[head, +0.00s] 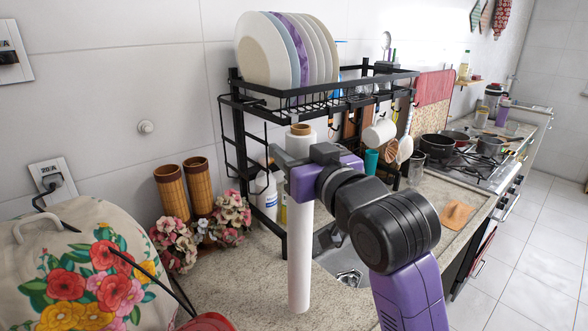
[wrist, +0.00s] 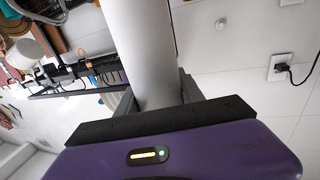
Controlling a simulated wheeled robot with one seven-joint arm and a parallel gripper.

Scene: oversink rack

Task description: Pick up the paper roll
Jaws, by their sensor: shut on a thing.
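The paper roll (head: 300,250) is a tall white tube with a brown core showing at its top. It stands upright in the head view, in front of the black oversink rack. My gripper (head: 296,158) is shut on the roll near its upper end. In the wrist view the white roll (wrist: 143,50) runs up from between the dark fingers of my gripper (wrist: 155,98). The roll's lower end reaches down over the counter; I cannot tell whether it touches the counter.
The black rack (head: 310,103) holds several plates (head: 262,55) and hanging mugs. A sink (head: 345,270) lies behind the roll. Flowers (head: 185,238), bamboo cups (head: 184,186) and a floral cover (head: 85,270) stand to the left. Pots and a stove (head: 480,160) are at right.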

